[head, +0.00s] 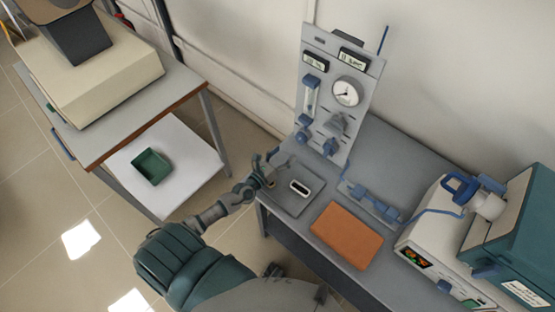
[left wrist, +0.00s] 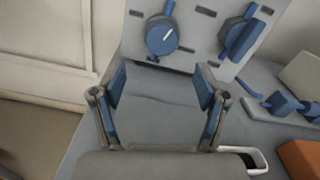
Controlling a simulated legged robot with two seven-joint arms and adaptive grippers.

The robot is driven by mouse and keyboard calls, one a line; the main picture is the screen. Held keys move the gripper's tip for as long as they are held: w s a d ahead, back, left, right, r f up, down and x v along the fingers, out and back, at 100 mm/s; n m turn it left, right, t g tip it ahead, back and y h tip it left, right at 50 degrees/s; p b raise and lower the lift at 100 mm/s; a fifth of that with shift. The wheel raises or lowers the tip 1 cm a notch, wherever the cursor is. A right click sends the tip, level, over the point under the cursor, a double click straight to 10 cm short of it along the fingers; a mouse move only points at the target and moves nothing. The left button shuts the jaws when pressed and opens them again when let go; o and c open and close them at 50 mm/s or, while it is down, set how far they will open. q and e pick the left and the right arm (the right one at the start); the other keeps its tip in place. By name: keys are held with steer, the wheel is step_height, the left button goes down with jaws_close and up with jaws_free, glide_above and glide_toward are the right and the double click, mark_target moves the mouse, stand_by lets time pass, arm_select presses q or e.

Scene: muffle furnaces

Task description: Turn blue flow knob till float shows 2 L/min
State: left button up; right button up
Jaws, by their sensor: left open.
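A grey upright panel (head: 325,68) carries a flow tube (head: 311,95) with a blue flow knob (head: 303,137) low on its left side. In the left wrist view the round blue knob (left wrist: 163,37) has a white pointer line tilted up to the right. The float reading is too small to tell. My left gripper (head: 273,165) is open and empty over the bench's left end, below the knob and apart from it. In the left wrist view the gap between its fingertips (left wrist: 162,82) lies under the knob. My right gripper is out of view.
A second blue knob (left wrist: 238,40) sits right of the flow knob, under a round gauge (head: 347,92).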

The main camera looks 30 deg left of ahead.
arm_select(q)
steer(key=shift+s+a, duration=0.15)
steer(key=shift+s, duration=0.85)
steer(key=shift+s+a, duration=0.15)
steer(key=shift+s, duration=0.8)
